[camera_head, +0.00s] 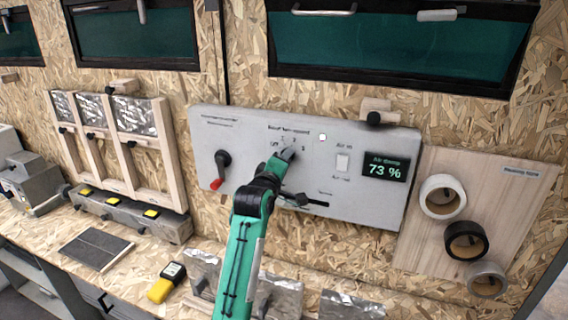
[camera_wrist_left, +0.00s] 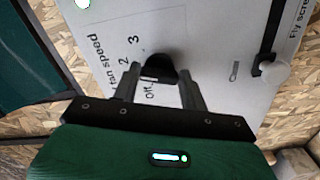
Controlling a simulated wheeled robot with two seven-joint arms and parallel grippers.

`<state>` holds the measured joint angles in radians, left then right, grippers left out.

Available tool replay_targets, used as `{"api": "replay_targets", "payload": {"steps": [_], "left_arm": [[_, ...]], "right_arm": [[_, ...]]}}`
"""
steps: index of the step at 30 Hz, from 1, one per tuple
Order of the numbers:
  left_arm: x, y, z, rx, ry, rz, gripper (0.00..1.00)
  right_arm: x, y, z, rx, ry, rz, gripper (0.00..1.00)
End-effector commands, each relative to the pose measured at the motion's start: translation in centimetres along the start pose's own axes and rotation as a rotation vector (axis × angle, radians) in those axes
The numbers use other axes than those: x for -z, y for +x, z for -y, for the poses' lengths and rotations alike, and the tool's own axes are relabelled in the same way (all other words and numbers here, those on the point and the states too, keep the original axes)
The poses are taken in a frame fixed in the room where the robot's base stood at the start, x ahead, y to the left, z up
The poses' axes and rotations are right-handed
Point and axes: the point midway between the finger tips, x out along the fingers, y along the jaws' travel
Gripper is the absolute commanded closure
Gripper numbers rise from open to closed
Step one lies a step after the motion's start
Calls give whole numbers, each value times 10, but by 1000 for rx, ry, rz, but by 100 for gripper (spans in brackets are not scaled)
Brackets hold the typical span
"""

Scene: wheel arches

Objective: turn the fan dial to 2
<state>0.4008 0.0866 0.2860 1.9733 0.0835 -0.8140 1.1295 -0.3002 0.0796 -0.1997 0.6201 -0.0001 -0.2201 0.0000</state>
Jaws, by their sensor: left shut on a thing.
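The fan dial (camera_wrist_left: 160,66) is a dark knob on the pale control panel (camera_head: 240,135). Around it in the left wrist view I read "fan speed", "Off", "2" and "3"; the 1 and the dial's exact pointing are hard to make out. My left gripper (camera_wrist_left: 160,72) is shut on the dial, one finger on each side of it. In the head view my left gripper (camera_head: 288,153) reaches the panel just below the fan speed label and hides most of the dial. My right gripper is not in view.
The panel also has a red-tipped crank (camera_head: 221,168) at left, a slider (camera_head: 302,199) below, a white rocker switch (camera_head: 342,162) and a display (camera_head: 385,168) reading 73 %. Tape rolls (camera_head: 442,196) hang at right. A yellow meter (camera_head: 167,282) lies on the bench.

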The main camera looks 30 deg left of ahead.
Motion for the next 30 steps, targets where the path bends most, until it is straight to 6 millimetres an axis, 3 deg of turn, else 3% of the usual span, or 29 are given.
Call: {"api": "replay_targets", "payload": {"steps": [1, 2, 5, 17, 23, 30], "left_arm": [[-1, 0, 1, 3, -1, 2, 79], [-1, 0, 1, 3, -1, 2, 54], [-1, 0, 1, 3, -1, 2, 35], [-1, -6, 2, 0, -1, 1, 35], [-2, -35, 4, -1, -2, 0, 35], [-2, -86, 4, -1, -1, -1, 35]], "right_arm": [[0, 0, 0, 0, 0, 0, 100], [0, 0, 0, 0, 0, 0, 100], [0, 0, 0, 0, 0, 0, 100], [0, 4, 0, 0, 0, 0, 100], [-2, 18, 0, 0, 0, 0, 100], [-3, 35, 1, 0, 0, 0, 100]]}}
